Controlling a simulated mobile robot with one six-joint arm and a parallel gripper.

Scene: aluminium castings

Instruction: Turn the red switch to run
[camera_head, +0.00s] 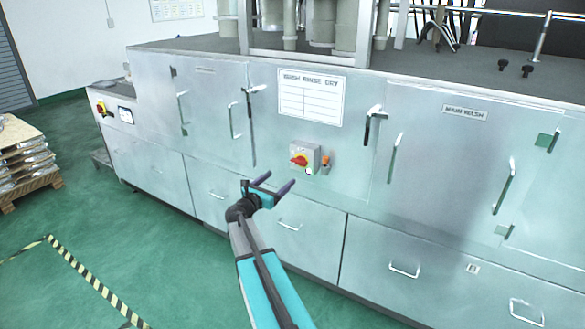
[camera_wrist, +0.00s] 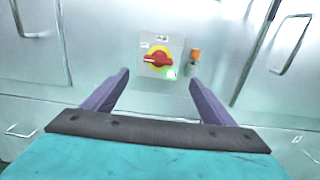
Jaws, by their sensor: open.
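The red switch (camera_head: 299,160) is a red rotary handle on a yellow disc, fixed to a small grey box on the front of the metal washing machine. In the wrist view the red switch (camera_wrist: 157,60) sits ahead, and its handle lies roughly level. Small labels on the box are too small to read. My gripper (camera_head: 275,183) is open and empty, below and left of the switch box and apart from it. In the wrist view the two purple fingers of my gripper (camera_wrist: 158,90) are spread, with the switch beyond and between them.
An orange-topped fitting (camera_head: 326,163) is just right of the box, and a green-white light (camera_head: 309,171) shows at its lower corner. Door handles (camera_head: 373,125) stick out nearby. Another red-yellow switch (camera_head: 101,108) is at far left. A loaded pallet (camera_head: 35,185) stands left; green floor is open.

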